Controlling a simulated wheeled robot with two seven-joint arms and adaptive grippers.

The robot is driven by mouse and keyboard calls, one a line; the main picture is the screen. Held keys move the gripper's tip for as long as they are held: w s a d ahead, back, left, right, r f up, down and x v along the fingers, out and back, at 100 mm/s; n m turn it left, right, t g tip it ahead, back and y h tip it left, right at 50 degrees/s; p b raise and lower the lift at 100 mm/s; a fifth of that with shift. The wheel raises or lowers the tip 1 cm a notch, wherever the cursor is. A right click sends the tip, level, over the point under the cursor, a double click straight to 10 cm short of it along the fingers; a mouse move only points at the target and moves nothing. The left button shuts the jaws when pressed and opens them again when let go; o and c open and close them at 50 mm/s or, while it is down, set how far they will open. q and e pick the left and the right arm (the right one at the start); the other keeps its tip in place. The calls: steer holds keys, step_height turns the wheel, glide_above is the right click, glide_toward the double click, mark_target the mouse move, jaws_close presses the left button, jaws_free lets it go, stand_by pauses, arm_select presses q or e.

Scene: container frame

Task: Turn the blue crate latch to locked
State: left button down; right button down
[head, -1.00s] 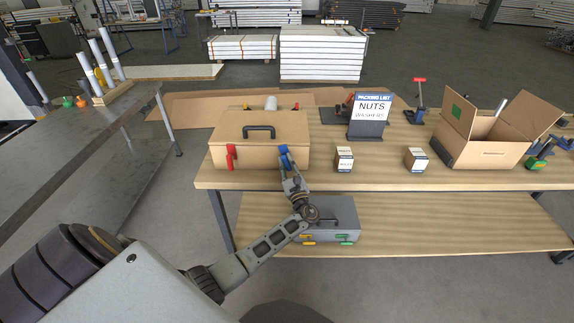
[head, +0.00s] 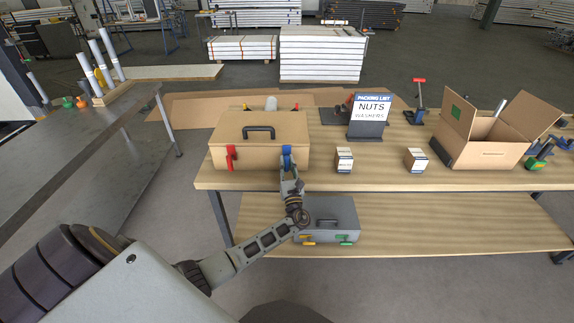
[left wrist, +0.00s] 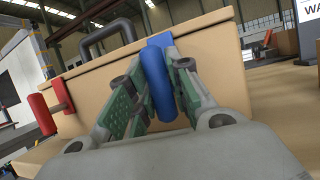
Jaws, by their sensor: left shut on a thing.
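The tan crate (head: 262,131) with a black handle stands on the wooden bench at the left. Its front carries a red latch (head: 231,157) on the left and the blue latch (head: 287,151) on the right. My left gripper (head: 288,168) is at the blue latch. In the left wrist view, the blue latch (left wrist: 159,82) stands between the two fingers of my left gripper (left wrist: 157,92), which are shut on it. The latch handle looks close to upright in the head view. The red latch (left wrist: 42,115) shows at the left of the wrist view. My right gripper is not in view.
Two small boxes (head: 344,160) (head: 416,160) stand right of the crate. A packing list sign (head: 370,115) and an open cardboard box (head: 484,153) are further right.

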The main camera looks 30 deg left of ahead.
arm_select(q)
steer(key=c, duration=1.5)
jaws_free()
steer(key=shift+s+a+f, duration=0.1)
steer(key=shift+s+f, duration=0.05)
steer(key=shift+f, duration=0.05)
steer(key=shift+o, duration=0.9)
steer(key=shift+r, duration=0.1)
steer(key=v, duration=1.2)
